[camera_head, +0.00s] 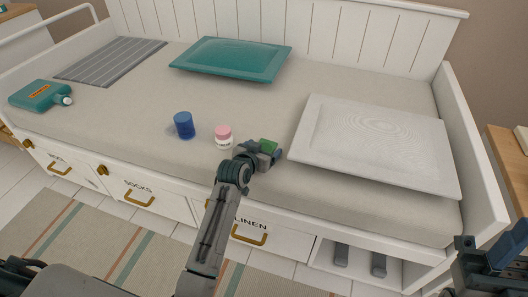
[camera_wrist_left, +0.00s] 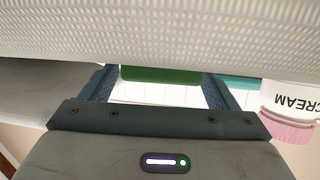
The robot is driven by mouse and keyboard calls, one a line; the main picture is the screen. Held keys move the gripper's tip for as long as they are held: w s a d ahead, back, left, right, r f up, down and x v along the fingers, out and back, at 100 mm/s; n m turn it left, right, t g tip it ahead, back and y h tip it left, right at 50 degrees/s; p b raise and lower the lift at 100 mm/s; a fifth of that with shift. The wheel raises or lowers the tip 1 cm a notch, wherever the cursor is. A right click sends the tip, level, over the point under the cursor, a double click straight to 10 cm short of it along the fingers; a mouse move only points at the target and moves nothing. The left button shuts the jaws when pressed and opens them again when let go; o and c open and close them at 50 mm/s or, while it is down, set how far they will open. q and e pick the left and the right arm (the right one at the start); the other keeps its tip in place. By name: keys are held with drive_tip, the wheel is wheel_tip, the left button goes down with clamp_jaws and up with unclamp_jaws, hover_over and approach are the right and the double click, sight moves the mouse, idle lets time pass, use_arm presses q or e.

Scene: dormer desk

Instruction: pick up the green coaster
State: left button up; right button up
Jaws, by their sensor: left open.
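The green coaster (camera_head: 268,145) lies on the daybed mattress near its front edge, right of the pink-capped jar. My left gripper (camera_head: 266,152) is at the coaster, low over the mattress, and partly covers it. In the left wrist view the coaster (camera_wrist_left: 160,75) shows as a green band between the two blue fingers of my left gripper (camera_wrist_left: 158,84), which stand apart. Whether the fingers touch it I cannot tell. My right gripper (camera_head: 492,262) is at the lower right, away from the bed, and its jaw opening is unclear.
A white jar with a pink cap (camera_head: 223,136) stands close by; it also shows in the left wrist view (camera_wrist_left: 289,110). A blue cup (camera_head: 184,125) is further left.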

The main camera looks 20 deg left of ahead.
use_arm(q)
drive_tip(key=c, duration=1.1)
